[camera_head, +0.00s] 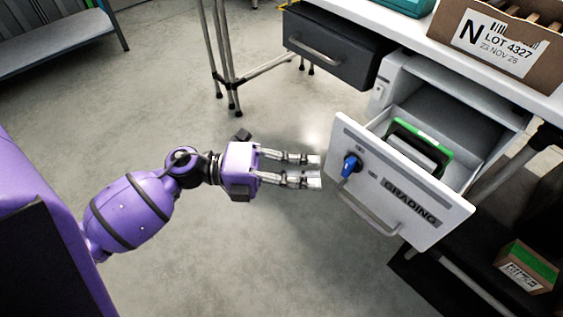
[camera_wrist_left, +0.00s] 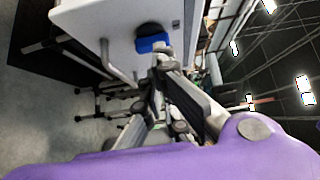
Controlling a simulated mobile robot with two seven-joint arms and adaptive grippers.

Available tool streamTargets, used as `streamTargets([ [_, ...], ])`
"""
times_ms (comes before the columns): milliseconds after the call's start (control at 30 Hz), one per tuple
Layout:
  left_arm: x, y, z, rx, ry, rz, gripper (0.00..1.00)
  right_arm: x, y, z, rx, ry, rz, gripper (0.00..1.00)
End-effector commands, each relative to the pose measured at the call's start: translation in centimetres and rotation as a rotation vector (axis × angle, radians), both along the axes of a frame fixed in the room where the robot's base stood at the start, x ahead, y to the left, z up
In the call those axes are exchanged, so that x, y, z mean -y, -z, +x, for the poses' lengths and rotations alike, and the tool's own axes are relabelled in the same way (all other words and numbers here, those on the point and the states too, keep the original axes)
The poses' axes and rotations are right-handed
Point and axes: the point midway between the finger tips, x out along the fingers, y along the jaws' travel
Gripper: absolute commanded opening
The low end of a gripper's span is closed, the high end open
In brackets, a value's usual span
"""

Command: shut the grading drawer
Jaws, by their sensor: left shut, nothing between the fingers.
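The grading drawer (camera_head: 400,188) is pulled open from the white cabinet under the bench. Its white front carries a "GRADING" label, a bar handle and a blue knob (camera_head: 350,165). A green-edged item (camera_head: 420,146) is in the drawer. My left gripper (camera_head: 316,171) is just left of the drawer front, fingers pointing at it near the knob. In the left wrist view the fingertips (camera_wrist_left: 160,58) meet with nothing between them, in front of the drawer front (camera_wrist_left: 100,20) beside the blue knob (camera_wrist_left: 153,43). I cannot tell whether they touch it. My right gripper is out of view.
A dark grey drawer (camera_head: 335,48) with a handle hangs at the back, left of the cabinet. An open carton (camera_head: 500,45) marked "LOT 4327" is on the white bench. A smaller carton (camera_head: 527,266) sits low at the right. The floor left of the drawer is clear.

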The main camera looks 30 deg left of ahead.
Motion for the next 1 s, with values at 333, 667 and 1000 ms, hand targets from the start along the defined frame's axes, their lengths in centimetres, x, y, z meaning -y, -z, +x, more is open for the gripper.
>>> streamTargets([
  [333, 2.4, 0.1, 4.0, 0.0, -0.001, -0.001, 0.0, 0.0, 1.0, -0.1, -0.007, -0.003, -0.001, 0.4],
  [667, 2.5, 0.0, 4.5, 0.0, -0.001, -0.001, 0.0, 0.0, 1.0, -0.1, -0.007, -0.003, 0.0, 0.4],
  [1000, 2.8, -0.1, 5.6, 0.0, -0.002, -0.001, 0.0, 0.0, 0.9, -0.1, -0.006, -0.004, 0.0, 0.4],
])
